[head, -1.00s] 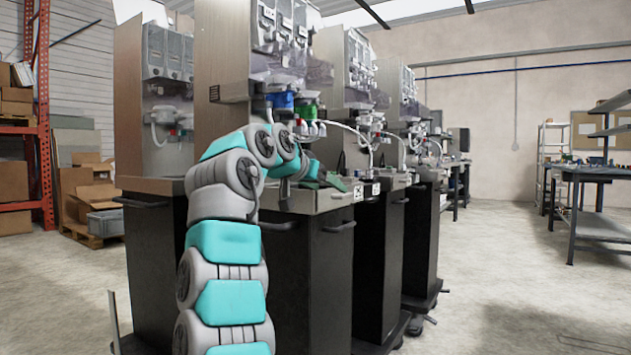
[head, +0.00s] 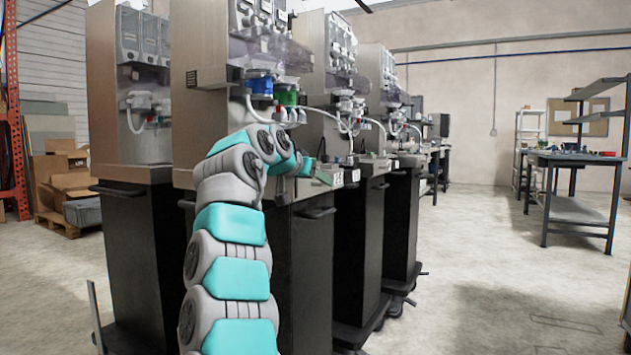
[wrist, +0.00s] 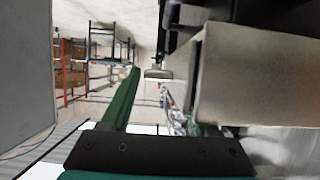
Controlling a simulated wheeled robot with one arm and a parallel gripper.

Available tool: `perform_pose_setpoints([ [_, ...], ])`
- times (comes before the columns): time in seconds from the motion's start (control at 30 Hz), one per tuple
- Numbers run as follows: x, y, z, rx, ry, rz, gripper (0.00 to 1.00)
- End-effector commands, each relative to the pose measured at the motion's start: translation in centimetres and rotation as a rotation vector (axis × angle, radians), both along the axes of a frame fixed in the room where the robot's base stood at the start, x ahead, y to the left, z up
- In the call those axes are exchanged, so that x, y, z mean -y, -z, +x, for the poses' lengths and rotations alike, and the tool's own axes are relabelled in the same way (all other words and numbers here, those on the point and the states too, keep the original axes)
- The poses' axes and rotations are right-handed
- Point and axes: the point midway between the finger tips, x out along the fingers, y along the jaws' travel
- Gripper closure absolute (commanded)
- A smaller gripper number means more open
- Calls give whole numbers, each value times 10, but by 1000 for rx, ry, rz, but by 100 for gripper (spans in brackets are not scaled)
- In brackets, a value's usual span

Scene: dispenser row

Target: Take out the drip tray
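The nearest dispenser (head: 215,100) stands on a black cabinet (head: 310,260) with a pale metal top, left of centre in the head view. My gripper (head: 323,177) has green fingers and is at the front of this top, below the blue and green outlets. A blunt, pale metal box-shaped part (wrist: 260,75) fills the right side there. I cannot tell whether it is the drip tray or the counter edge. No held object shows.
More dispensers (head: 330,60) on black cabinets stand in a row behind, and another (head: 130,80) stands left. A black handle (head: 318,212) sticks out from the near cabinet. A workbench (head: 575,160) stands far right. The floor (head: 480,270) between is clear.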

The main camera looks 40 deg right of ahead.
Motion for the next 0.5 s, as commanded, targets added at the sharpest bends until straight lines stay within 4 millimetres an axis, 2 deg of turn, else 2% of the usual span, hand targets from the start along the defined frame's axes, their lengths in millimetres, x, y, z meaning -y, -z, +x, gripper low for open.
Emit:
perform_pose_setpoints([
  [0.07, 0, 0, 0, 0, 0, 0, 49],
  [0.5, 0, 0, 0, 0, 0, 0, 99],
])
